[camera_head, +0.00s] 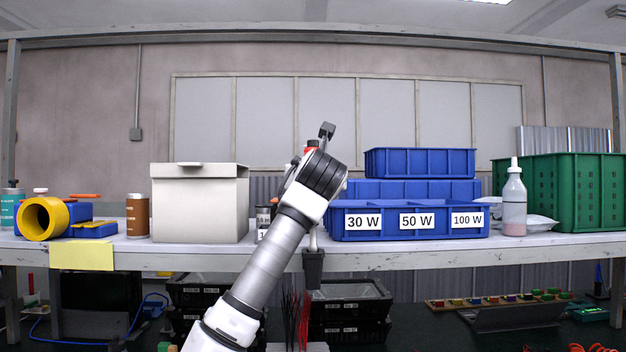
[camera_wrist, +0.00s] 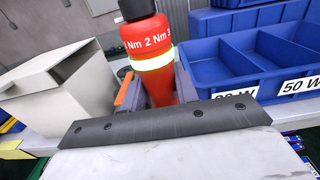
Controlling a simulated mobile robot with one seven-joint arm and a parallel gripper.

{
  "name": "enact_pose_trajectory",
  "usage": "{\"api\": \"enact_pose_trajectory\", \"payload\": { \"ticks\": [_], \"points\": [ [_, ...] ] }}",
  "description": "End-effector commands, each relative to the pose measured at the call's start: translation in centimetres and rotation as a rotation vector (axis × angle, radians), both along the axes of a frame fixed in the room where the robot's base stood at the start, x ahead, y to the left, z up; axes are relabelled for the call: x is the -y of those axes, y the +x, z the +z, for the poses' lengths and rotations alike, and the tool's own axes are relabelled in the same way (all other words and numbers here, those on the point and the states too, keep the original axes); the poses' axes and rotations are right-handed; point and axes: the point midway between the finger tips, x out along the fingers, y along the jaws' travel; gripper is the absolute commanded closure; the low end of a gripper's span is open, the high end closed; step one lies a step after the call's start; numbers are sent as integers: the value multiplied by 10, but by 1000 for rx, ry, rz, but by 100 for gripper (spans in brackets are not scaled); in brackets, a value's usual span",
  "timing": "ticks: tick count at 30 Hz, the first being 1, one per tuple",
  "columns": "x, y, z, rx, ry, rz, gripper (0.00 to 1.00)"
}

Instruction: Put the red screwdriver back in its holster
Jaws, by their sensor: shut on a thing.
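The red screwdriver (camera_wrist: 152,50) stands nearly upright in the wrist view, with a black cap, a pale green band and "2 Nm" lettering on its handle. My gripper (camera_wrist: 154,88) is shut on the handle, with a finger on either side. In the head view only a bit of red (camera_head: 312,143) shows above my wrist, and my arm hides the rest of the handle. A dark holster (camera_head: 313,268) hangs at the bench's front edge, below my wrist. A narrow pale piece shows just above its mouth; I cannot tell whether it is the screwdriver's shaft.
A blue bin (camera_head: 375,234) labelled 30 W, 50 W and 100 W stands close on the right. A white box (camera_head: 200,205) stands on the left. A squeeze bottle (camera_head: 514,205) and a green crate (camera_head: 575,195) are further right. Black crates (camera_head: 350,300) sit below the bench (camera_head: 420,258).

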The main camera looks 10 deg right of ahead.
Motion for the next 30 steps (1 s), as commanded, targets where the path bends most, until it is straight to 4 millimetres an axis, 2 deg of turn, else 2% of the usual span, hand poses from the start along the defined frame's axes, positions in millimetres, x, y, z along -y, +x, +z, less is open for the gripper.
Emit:
{"api": "enact_pose_trajectory", "payload": {
  "ticks": [13, 30],
  "points": [
    [0, -1, 1, 3, -1, 0, 97],
    [0, -1, -12, 4, -1, 0, 97]
  ]
}}
